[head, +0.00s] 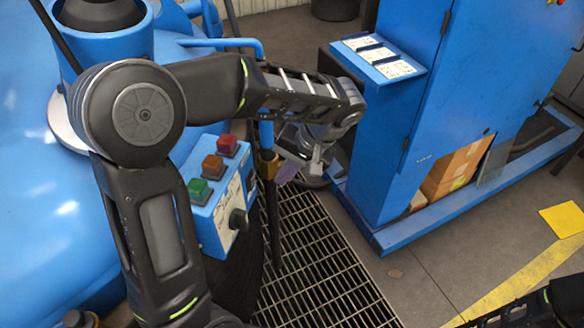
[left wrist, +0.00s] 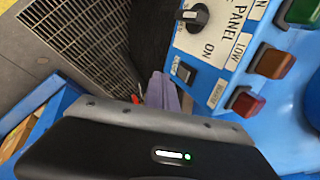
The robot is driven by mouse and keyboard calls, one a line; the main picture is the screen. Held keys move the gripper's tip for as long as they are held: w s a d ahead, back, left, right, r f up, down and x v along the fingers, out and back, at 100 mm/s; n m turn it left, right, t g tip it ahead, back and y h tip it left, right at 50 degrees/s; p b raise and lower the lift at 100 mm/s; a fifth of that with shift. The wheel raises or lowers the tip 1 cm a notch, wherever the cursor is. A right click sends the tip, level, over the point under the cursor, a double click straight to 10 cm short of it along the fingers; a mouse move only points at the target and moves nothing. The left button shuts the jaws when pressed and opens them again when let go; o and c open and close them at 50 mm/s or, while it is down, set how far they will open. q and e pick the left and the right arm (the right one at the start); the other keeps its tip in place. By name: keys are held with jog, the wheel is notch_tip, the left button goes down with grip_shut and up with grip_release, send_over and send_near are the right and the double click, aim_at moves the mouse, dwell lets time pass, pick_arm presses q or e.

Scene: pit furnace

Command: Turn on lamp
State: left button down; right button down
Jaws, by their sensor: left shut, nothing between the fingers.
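A blue control panel (head: 206,222) carries green (head: 199,190), orange (head: 212,166) and red (head: 227,145) square buttons or lamps on top. A black rotary knob (head: 238,219) is on its side face. In the left wrist view the panel (left wrist: 205,75) shows the knob (left wrist: 195,17) by the word "ON" and a small dark rocker switch (left wrist: 184,72). My left gripper (head: 287,172) is shut and empty, just right of the panel. Its purplish fingers (left wrist: 163,88) appear close to the switch; I cannot tell whether they touch. I cannot tell which control belongs to a lamp. My right gripper is not in view.
A large blue tank (head: 45,190) stands left of the panel. A floor grating (head: 318,255) lies below my left gripper. A tall blue cabinet (head: 480,80) with a labelled ledge (head: 378,58) stands to the right. Open floor with a yellow line (head: 530,270) is at lower right.

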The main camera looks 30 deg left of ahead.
aim_at(253, 179)
pick_arm(q)
jog(key=shift+s+a+f+p, duration=0.15)
jog(key=shift+a+f+p, duration=0.15)
jog(key=shift+a, duration=0.55)
jog(key=shift+s+a+f+p, duration=0.2)
jog(key=shift+a+f+p, duration=0.05)
jog(key=shift+a, duration=0.6)
jog(key=shift+s+a+f+p, duration=0.15)
jog(key=shift+a+f+p, duration=0.15)
jog(key=shift+a, duration=0.55)
jog(key=shift+s+a+r+h, duration=0.15)
jog(key=shift+a+r+h, duration=0.1)
jog(key=shift+a+h, duration=0.3)
jog(key=shift+f, duration=0.1)
jog(key=shift+r+p, duration=0.65)
jog(key=shift+r, duration=0.15)
